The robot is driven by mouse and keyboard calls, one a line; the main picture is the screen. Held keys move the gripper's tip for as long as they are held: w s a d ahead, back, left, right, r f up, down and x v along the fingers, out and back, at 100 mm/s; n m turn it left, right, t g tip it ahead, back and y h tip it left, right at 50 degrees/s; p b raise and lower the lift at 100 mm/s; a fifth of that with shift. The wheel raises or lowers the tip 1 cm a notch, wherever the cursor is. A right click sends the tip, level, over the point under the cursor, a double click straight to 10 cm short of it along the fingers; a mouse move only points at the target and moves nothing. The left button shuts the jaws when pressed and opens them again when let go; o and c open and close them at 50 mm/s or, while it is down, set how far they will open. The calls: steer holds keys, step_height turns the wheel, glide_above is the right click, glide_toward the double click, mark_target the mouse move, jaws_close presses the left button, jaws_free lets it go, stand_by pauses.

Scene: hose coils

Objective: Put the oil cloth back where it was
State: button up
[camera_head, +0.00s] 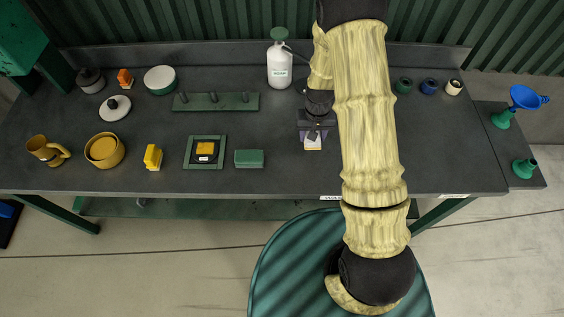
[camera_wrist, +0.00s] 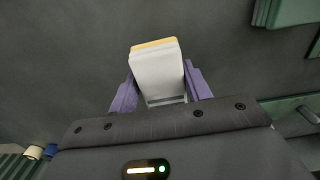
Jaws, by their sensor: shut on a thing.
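My gripper (camera_head: 313,134) is shut on a small white block with a yellow-orange edge (camera_head: 312,143), above the dark bench right of its middle. In the wrist view the block (camera_wrist: 157,72) sits between the purple fingers, its white face toward the camera. No label shows on it, so I cannot tell for sure whether it is the oil cloth. A yellow folded piece (camera_head: 205,148) lies on a dark pad inside a green square frame (camera_head: 189,163). Another yellow piece (camera_head: 153,157) stands left of that frame.
A green block (camera_head: 249,158) lies left of my gripper. Behind are a green pegged rack (camera_head: 216,101) and a white bottle (camera_head: 279,66). A mug (camera_head: 44,150) and yellow bowl (camera_head: 104,150) stand at left. Small rolls (camera_head: 429,86) stand at back right. Bench between gripper and front edge is clear.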

steer(key=s+a+r+b, duration=0.2)
steer(key=a+b, duration=0.4)
steer(key=a, duration=0.3)
steer(key=shift+s+a+r+b, duration=0.25)
steer(key=shift+s+a+b, duration=0.05)
steer(key=shift+a+b, duration=0.1)
steer(key=shift+f, duration=0.1)
glide_above(282, 161)
steer(key=shift+w+f, duration=0.1)
steer(key=shift+f, duration=2.95)
steer(key=shift+f+p, duration=0.3)
steer(key=shift+f, duration=1.6)
steer(key=shift+f, duration=0.1)
